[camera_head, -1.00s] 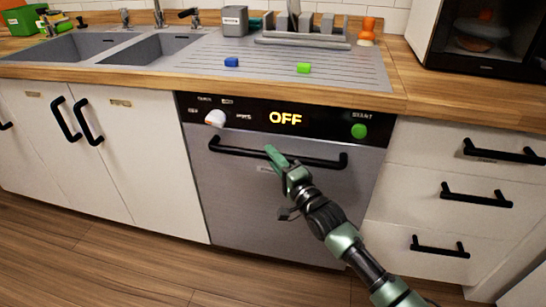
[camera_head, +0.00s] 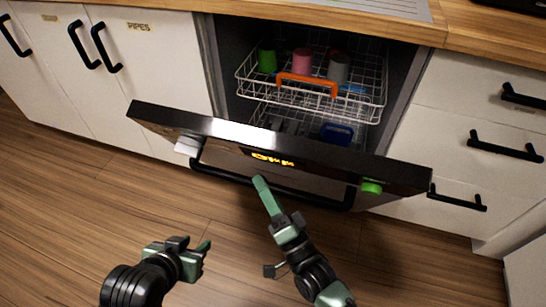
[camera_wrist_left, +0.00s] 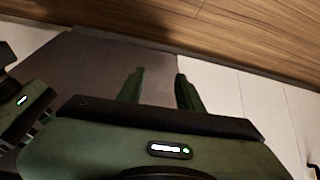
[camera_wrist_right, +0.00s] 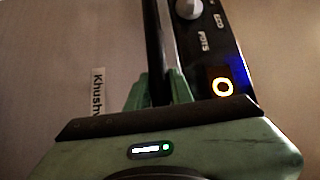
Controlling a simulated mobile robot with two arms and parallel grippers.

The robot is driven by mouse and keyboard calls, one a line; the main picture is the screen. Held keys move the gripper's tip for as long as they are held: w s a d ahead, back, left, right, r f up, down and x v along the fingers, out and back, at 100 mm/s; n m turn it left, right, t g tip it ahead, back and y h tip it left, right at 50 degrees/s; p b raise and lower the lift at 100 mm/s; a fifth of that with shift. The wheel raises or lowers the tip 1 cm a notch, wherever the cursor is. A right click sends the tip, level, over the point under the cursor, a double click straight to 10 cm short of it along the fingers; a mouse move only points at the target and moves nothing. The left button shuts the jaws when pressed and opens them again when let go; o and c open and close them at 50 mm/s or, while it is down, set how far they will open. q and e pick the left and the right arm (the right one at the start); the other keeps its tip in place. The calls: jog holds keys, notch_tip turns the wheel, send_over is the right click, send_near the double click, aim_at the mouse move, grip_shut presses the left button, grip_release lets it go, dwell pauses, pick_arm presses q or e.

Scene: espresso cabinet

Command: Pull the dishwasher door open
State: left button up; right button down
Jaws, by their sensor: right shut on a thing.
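The dishwasher door (camera_head: 205,124) is tilted partly open, its top edge tipped out toward me in the head view. Its black bar handle (camera_head: 330,203) runs along the front below the lit display. My right gripper (camera_head: 262,185) is at the middle of the handle. In the right wrist view its green fingers (camera_wrist_right: 160,88) are shut around the black handle bar (camera_wrist_right: 153,45). My left gripper (camera_head: 205,250) is in front of the door, apart from it and empty. In the left wrist view its fingers (camera_wrist_left: 158,85) stand apart.
Inside the dishwasher, an upper wire rack (camera_head: 255,87) holds green, pink and grey cups and has an orange handle (camera_head: 308,82). A blue item (camera_head: 337,133) is in the lower rack. Closed drawers (camera_head: 480,110) and cabinets (camera_head: 150,75) flank it. The wooden floor ahead is clear.

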pick_arm(q)
jog(key=shift+w+d+r+t, duration=0.25)
jog(key=shift+w+r+t, duration=0.2)
jog(key=shift+w, duration=0.35)
